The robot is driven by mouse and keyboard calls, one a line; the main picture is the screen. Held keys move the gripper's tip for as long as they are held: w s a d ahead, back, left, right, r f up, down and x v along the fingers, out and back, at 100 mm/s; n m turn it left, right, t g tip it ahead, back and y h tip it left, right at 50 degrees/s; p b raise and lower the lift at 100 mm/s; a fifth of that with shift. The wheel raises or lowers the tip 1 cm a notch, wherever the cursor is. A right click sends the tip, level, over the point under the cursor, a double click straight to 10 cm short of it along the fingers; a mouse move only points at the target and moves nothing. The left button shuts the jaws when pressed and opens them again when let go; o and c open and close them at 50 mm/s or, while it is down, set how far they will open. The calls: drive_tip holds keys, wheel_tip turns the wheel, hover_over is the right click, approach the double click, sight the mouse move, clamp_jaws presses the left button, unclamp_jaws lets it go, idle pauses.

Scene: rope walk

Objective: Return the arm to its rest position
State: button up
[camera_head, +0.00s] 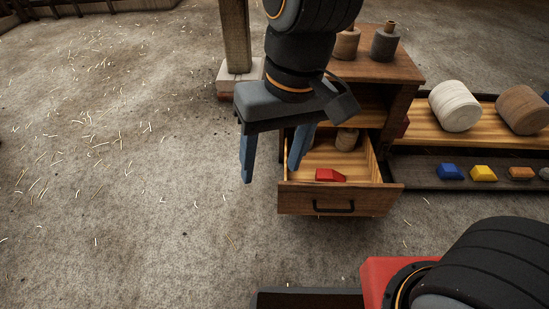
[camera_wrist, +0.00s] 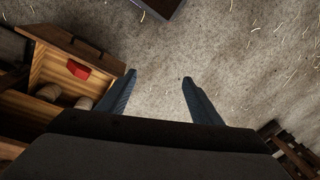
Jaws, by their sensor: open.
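My gripper (camera_head: 271,172) hangs from my arm near the middle of the head view, with its two blue fingers spread and nothing between them. It stands in front of and to the left of the wooden cabinet (camera_head: 385,66), above the floor. In the wrist view my gripper (camera_wrist: 159,76) also shows its fingers apart, with bare floor beyond them. The cabinet's drawer (camera_head: 340,198) is pulled out. A red block (camera_head: 329,175) lies in it near the front, with a rounded tan object (camera_head: 347,139) farther back. The drawer also shows at the left in the wrist view (camera_wrist: 58,46).
Two bottles (camera_head: 384,43) stand on the cabinet top. On the right, a shelf holds a white spool (camera_head: 454,106) and a brown spool (camera_head: 522,109); a dark tray below holds a blue block (camera_head: 450,172), a yellow block (camera_head: 483,173) and others. A wooden post (camera_head: 235,36) stands behind my gripper.

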drive_tip(key=shift+s+d+r+n, duration=0.15)
drive_tip(key=shift+s+n, duration=0.25)
drive_tip(key=shift+s, duration=0.4)
idle(0.9)
drive_tip(key=d+r+m+h+p, duration=0.1)
drive_tip(key=d+r+m+p, duration=0.2)
drive_tip(key=d+r+p, duration=0.7)
drive_tip(key=d+r+m+p, duration=0.3)
drive_tip(key=d+r+p, duration=0.7)
drive_tip(key=r+p, duration=0.6)
drive_tip(key=p, duration=0.7)
drive_tip(key=shift+d+h, duration=0.3)
drive_tip(key=shift+h, duration=0.1)
drive_tip(key=shift+s, duration=0.1)
drive_tip(key=shift+c, duration=0.4)
